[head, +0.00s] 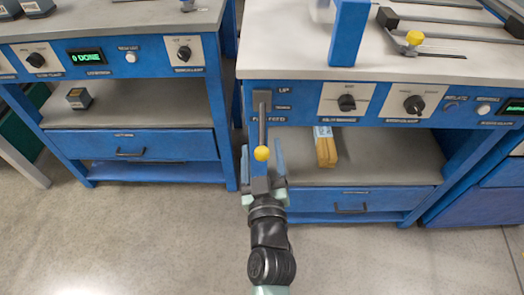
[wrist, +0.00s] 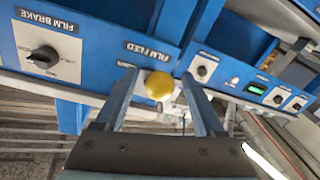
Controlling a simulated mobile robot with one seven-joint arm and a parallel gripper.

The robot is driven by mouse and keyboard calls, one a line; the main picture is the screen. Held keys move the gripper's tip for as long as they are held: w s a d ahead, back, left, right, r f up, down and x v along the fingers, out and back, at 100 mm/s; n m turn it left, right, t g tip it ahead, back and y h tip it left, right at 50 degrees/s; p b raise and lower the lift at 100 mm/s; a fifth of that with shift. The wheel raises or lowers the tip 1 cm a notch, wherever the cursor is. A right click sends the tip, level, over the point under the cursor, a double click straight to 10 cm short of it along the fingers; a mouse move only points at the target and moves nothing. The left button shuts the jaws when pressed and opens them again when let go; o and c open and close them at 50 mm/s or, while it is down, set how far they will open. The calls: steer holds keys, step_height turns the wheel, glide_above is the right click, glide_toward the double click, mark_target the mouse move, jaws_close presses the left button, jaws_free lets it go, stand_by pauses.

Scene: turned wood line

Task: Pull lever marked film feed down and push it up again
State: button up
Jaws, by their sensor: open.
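The film feed lever (head: 262,128) sticks out from a grey slot plate on the blue front panel, with a yellow ball knob (head: 261,153) at its end. "UP" and a lower marking stand beside the slot; I cannot tell the lever's exact position. My gripper (head: 261,148) is open in front of the panel, one finger on each side of the knob. In the wrist view, the knob (wrist: 160,87) sits between the fingers with gaps on both sides, below the "FILM FEED" label (wrist: 149,51). The lever shaft is mostly hidden behind the knob there.
The film brake dial (head: 347,102) and another dial (head: 414,104) are right of the lever. A wood bundle (head: 325,147) lies on the shelf below, above a drawer (head: 350,206). A second blue bench (head: 132,145) stands at left, with open floor in front.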

jaws_close()
stand_by(1.3)
